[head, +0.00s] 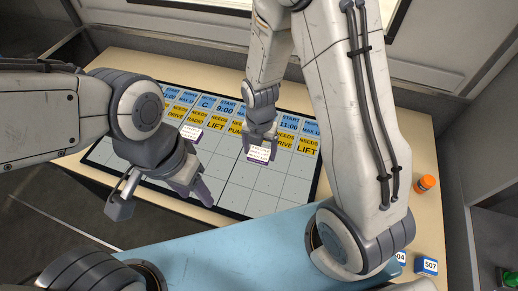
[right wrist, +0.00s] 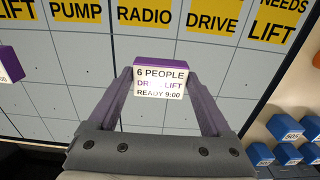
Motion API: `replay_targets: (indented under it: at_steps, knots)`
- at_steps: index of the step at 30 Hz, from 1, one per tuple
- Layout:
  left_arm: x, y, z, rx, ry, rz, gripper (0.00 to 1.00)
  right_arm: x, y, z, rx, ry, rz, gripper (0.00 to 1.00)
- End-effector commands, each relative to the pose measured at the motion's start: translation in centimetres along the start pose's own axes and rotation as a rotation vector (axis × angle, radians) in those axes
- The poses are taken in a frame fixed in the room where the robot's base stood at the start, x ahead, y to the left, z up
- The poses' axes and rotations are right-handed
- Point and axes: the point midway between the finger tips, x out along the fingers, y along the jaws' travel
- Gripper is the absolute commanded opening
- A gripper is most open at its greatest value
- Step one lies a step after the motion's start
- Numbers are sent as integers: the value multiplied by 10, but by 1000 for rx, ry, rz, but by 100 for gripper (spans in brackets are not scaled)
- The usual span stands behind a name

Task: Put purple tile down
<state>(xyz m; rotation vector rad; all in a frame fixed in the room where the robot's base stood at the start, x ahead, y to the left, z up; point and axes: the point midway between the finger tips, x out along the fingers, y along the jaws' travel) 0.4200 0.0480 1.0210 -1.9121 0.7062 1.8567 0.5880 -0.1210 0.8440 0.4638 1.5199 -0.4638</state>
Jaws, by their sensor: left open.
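A purple tile (right wrist: 160,80) with a white label reading "6 PEOPLE", a partly washed-out line with "LIFT", and "READY 9:00" sits between the fingertips of my right gripper (right wrist: 161,88). The fingers appear to press its two sides. In the head view my right gripper (head: 262,140) holds this tile (head: 260,153) over or on the board's grid; I cannot tell whether it touches. Another purple tile (head: 190,132) lies on the board to the left and shows at the right wrist view's left edge (right wrist: 9,66). My left gripper (head: 155,200) is open and empty above the board's front left.
The board (head: 240,195) has blue and yellow header cells at the back and empty grey cells in front. Blue blocks (right wrist: 284,127) sit right of the board; one reads 507 (head: 425,266).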

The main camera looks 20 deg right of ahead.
Motion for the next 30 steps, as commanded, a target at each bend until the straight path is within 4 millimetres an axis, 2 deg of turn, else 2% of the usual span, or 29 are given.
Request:
replay_targets:
  at_steps: [7, 11, 14, 24, 30]
  knots:
    - [0, 0, 0, 0, 0, 0, 50, -1, 0, 0, 0, 0, 0, 100]
    - [-4, 0, 0, 0, 0, 0, 50, -7, 0, 0, 0, -1, 1, 100]
    - [-4, 0, 0, 0, 0, 0, 50, -21, 1, 1, 0, -3, 3, 100]
    - [-7, 0, 0, 0, 0, 0, 50, -93, 1, 1, 0, -4, 4, 100]
    - [-8, 1, 0, 0, 0, 0, 50, -118, 0, 0, 0, -2, 2, 100]
